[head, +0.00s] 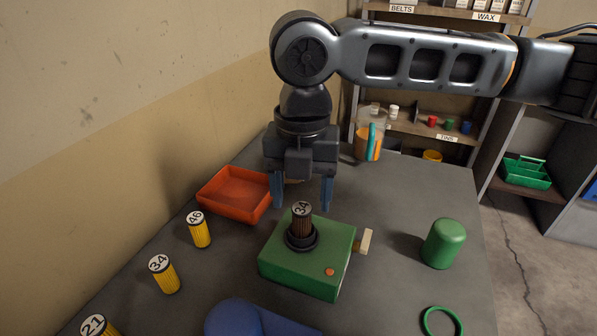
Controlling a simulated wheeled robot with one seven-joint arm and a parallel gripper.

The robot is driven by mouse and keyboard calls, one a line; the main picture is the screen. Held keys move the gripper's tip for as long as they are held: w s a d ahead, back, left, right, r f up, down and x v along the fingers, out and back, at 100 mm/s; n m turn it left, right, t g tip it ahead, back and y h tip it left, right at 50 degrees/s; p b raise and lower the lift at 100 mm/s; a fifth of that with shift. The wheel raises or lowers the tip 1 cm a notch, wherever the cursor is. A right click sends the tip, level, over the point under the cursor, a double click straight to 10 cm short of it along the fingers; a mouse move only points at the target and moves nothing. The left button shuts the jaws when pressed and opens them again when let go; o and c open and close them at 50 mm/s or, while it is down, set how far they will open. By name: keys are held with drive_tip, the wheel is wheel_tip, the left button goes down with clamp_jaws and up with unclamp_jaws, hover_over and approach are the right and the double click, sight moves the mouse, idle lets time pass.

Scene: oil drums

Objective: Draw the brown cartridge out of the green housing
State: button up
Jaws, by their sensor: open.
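The green housing (306,264) sits on the grey table in the head view, with a black collar on its top. My gripper (300,203) points down with two blue fingers, open. It appears behind and above the cartridge. The fingers are apart, one to each side of the cartridge in the picture, and I cannot tell their exact depth. Nothing shows held between them.
Yellow cartridges marked 46 (200,231), 34 (164,275) and 21 (99,325) stand at left. An orange-red tray (233,193) is at back left, a green cap (443,244) and green ring (441,322) at right. A blue object (250,320) lies in front.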

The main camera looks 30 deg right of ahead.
sight(302, 209)
drive_tip(key=shift+f, duration=2.35)
drive_tip(key=shift+c, duration=0.5)
drive_tip(key=c, duration=1.1)
drive_tip(key=shift+r, duration=0.1)
drive_tip(key=shift+r+p, duration=0.2)
drive_tip(key=shift+p, duration=0.25)
drive_tip(key=shift+r+p, duration=0.3)
drive_tip(key=shift+r+p, duration=0.6)
drive_tip(key=shift+r, duration=0.05)
drive_tip(key=shift+r+p, duration=0.95)
drive_tip(key=shift+r, duration=0.95)
